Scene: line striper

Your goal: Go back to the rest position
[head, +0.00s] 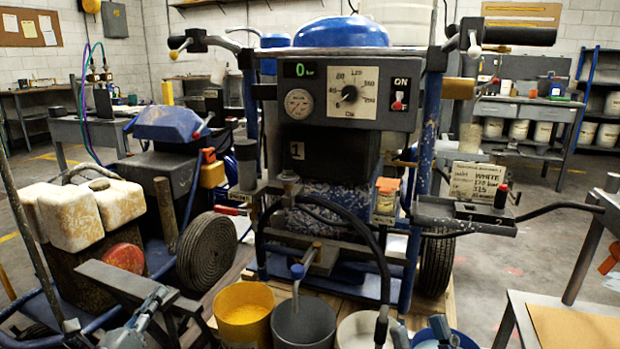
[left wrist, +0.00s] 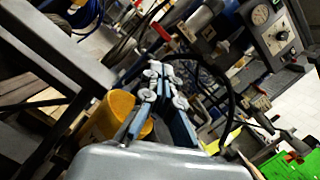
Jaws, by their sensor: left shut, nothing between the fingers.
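My left gripper (head: 158,297) is low at the left of the head view, in front of the line striper (head: 345,120). Its fingers, also in the left wrist view (left wrist: 165,82), are closed together with nothing between them. My right gripper (head: 440,328) is at the bottom edge, over a blue bucket (head: 463,340). Only its tip shows, too small to tell open from shut. The striper stands upright with a gauge, a dial (head: 350,93), a green display reading 0 (head: 299,70) and an ON switch (head: 399,94).
A yellow bucket (head: 243,305), a grey bucket (head: 303,325) and a whitish bucket (head: 362,330) stand in front of the striper. A cart with white jugs (head: 75,215) is at the left. A table (head: 575,325) is at the lower right. Open floor (head: 530,240) lies right of the striper.

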